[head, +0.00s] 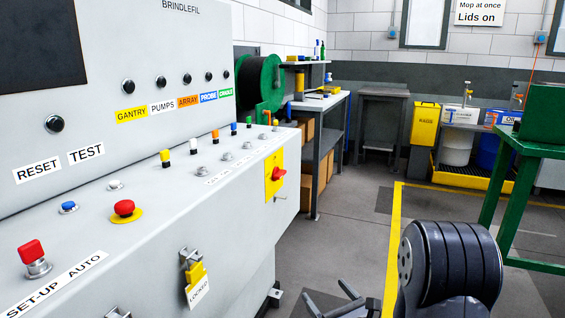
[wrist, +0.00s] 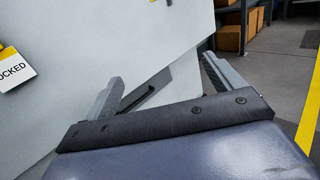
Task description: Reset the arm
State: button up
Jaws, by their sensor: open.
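My gripper (head: 334,297) shows at the lower edge of the head view, right of the console and low in front of it. Its two fingers stand apart with nothing between them. In the wrist view my gripper (wrist: 162,68) is also open and empty, with the grey console side beyond it. My dark arm link (head: 440,268) rises at the lower right of the head view, and the rest of the arm is out of frame. The grey console (head: 130,235) fills the left, with a RESET label (head: 37,170) on its upright panel.
The console carries a red mushroom button (head: 124,208), a red-topped switch (head: 31,252), a red rotary switch (head: 277,174) and a yellow padlock (head: 195,277) tagged LOCKED. A green table (head: 530,150) stands right. Floor between console and yellow line (head: 395,235) is open.

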jog(key=d, duration=0.1)
jog(key=d+f+m+h, duration=0.1)
jog(key=shift+w+d+f+t, duration=0.2)
jog(key=shift+d+t, duration=0.1)
jog(key=shift+d, duration=0.1)
jog(key=shift+a, duration=0.1)
